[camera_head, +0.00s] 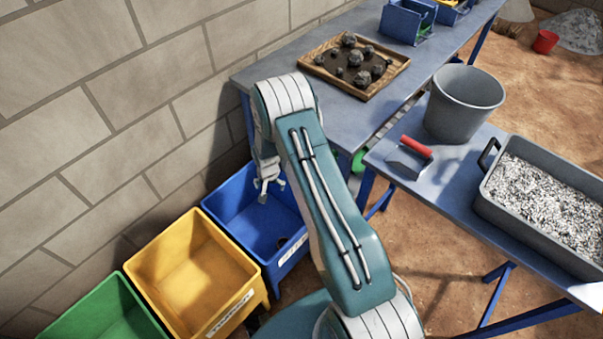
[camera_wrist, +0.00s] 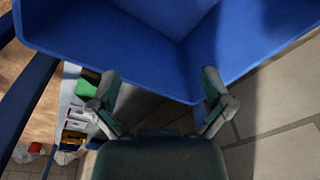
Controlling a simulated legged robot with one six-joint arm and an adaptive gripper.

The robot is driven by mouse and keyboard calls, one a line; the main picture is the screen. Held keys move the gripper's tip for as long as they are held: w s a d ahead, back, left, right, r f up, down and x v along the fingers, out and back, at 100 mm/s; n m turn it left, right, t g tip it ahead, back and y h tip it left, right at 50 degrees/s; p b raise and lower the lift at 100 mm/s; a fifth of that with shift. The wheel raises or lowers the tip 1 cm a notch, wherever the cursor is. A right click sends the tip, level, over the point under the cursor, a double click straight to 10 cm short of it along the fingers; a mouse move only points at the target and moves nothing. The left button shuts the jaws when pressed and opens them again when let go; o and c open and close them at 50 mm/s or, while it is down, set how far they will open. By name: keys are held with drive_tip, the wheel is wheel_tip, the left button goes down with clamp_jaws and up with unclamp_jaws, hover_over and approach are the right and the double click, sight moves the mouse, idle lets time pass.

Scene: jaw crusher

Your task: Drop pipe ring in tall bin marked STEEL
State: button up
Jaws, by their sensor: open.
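A tall blue bin (camera_head: 244,214) stands against the wall. A white label (camera_head: 291,250) on its front is partly hidden by my arm and I cannot read all of it. My gripper (camera_head: 268,190) hangs over this bin, open, with nothing visible between its fingers. In the wrist view the open fingers (camera_wrist: 160,88) are apart in front of the blue bin's inner walls (camera_wrist: 110,35). A small dark spot (camera_head: 283,243) shows low inside the bin; I cannot tell whether it is the pipe ring. No pipe ring is clearly seen elsewhere.
A yellow bin (camera_head: 158,262) and a green bin (camera_head: 72,318) stand to the left. A bench (camera_head: 250,78) holds a wooden tray of rocks (camera_head: 318,76). A second table carries a grey bucket (camera_head: 462,105), a red-handled scoop (camera_head: 408,160) and a gravel tub (camera_head: 487,205).

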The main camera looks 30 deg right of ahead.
drive_tip(key=s+a+r+n+t, duration=0.1)
drive_tip(key=s+r, duration=0.3)
drive_tip(key=r, duration=1.3)
drive_tip(key=s+a+r+n+t, duration=0.1)
drive_tip(key=s+r+n, duration=0.15)
drive_tip(key=r, duration=1.35)
drive_tip(key=s+r+n+t, duration=0.1)
drive_tip(key=s+r, duration=0.5)
drive_tip(key=s, duration=0.6)
drive_tip(key=s+r+n+t, duration=0.1)
drive_tip(key=s+r, duration=0.6)
drive_tip(key=s, duration=0.5)
drive_tip(key=shift+a, duration=0.3)
drive_tip(key=shift+s+n, duration=0.1)
drive_tip(key=shift+n, duration=0.15)
